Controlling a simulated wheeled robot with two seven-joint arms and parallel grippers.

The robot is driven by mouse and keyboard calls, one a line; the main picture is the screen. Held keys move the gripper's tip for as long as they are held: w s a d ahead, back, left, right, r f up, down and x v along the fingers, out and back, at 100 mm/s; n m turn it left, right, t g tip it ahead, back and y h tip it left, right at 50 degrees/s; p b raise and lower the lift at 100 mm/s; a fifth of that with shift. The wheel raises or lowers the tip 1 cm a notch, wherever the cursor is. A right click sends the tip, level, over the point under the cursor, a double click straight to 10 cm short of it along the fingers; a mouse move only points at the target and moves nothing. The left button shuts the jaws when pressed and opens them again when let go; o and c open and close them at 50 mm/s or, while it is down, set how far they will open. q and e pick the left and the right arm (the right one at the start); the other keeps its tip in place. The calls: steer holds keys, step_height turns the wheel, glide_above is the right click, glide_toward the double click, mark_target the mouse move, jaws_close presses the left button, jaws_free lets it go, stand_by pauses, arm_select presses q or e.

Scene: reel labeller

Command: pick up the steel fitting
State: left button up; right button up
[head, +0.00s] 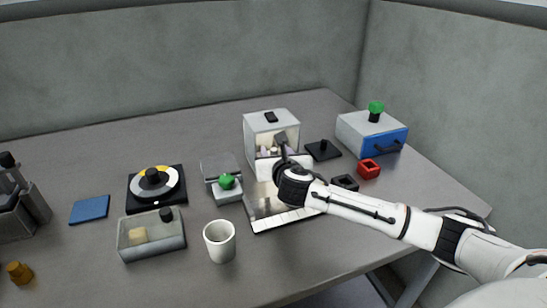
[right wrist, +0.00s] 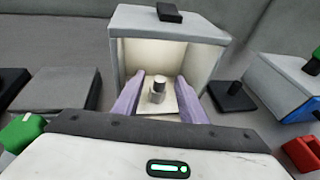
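The steel fitting (right wrist: 158,85) is a small grey cylinder with a dark top. It stands upright on a pale plate inside an open-fronted white box (right wrist: 123,22), which also shows in the head view (head: 258,130). My right gripper (right wrist: 160,78) reaches into the box opening. Its two lilac fingers are apart, one on each side of the fitting, with visible gaps. In the head view my right gripper (head: 269,151) is at the box front, and I cannot make out the fitting there. My left gripper is not in view.
A grey box with a blue front and green knob (head: 372,130) stands right of the white box. A red block (head: 369,169) and black plate (head: 322,151) lie nearby. Left are a green-knobbed device (head: 227,188), white cup (head: 220,241), clear-sided box (head: 152,235) and reel (head: 155,184).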

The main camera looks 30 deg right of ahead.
jaws_close()
steer(key=shift+r, duration=0.1)
